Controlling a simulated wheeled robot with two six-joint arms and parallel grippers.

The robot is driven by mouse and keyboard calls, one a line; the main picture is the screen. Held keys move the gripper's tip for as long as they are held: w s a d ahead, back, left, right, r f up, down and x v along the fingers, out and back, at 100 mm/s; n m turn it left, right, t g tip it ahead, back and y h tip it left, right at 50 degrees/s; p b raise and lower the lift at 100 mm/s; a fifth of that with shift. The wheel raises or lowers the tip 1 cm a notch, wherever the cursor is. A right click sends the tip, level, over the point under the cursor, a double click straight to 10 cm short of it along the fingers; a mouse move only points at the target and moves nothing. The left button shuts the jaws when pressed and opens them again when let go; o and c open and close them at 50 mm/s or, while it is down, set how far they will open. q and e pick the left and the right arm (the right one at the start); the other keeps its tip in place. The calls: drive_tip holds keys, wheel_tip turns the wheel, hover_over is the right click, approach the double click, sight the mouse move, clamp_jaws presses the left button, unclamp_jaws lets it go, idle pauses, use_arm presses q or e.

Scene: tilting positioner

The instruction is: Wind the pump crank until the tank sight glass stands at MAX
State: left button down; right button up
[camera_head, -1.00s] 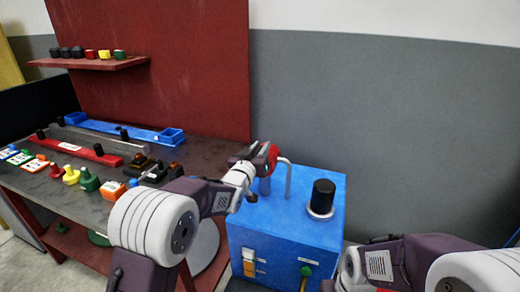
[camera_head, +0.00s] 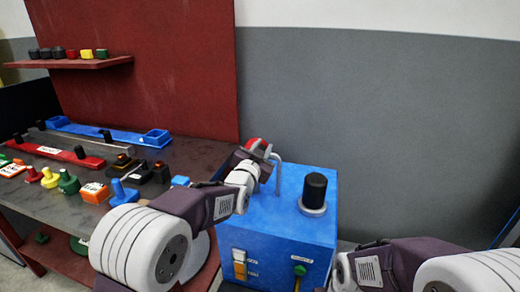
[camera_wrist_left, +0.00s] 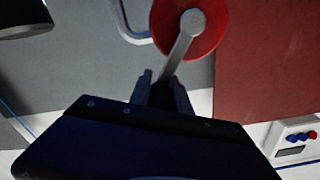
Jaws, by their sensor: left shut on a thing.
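A blue pump tank (camera_head: 285,222) stands beside the workbench in the head view. Its crank has a red round hub (camera_wrist_left: 190,25) and a grey arm (camera_wrist_left: 183,42), seen close up in the left wrist view. My left gripper (camera_wrist_left: 165,85) is shut on the dark crank handle (camera_wrist_left: 161,95), below the hub in that view. In the head view my left gripper (camera_head: 255,158) partly hides the crank. The sight glass (camera_head: 240,268) on the tank front is pale above and orange below; its small marks are unreadable. My right gripper is not visible, only its arm.
A bent grey pipe (camera_head: 279,172) rises beside the crank, close to my left gripper. A black capped cylinder (camera_head: 314,188) stands on the tank top, and a green valve (camera_head: 300,270) is on its front. The workbench (camera_head: 190,155) at left holds several knobs and trays.

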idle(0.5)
use_arm(q)
drive_tip(key=c, duration=1.2)
unclamp_jaws()
drive_tip(key=shift+d, duration=0.1)
drive_tip(key=shift+s, duration=0.1)
drive_tip(key=b+v, duration=0.1)
drive_tip(key=v, duration=0.8)
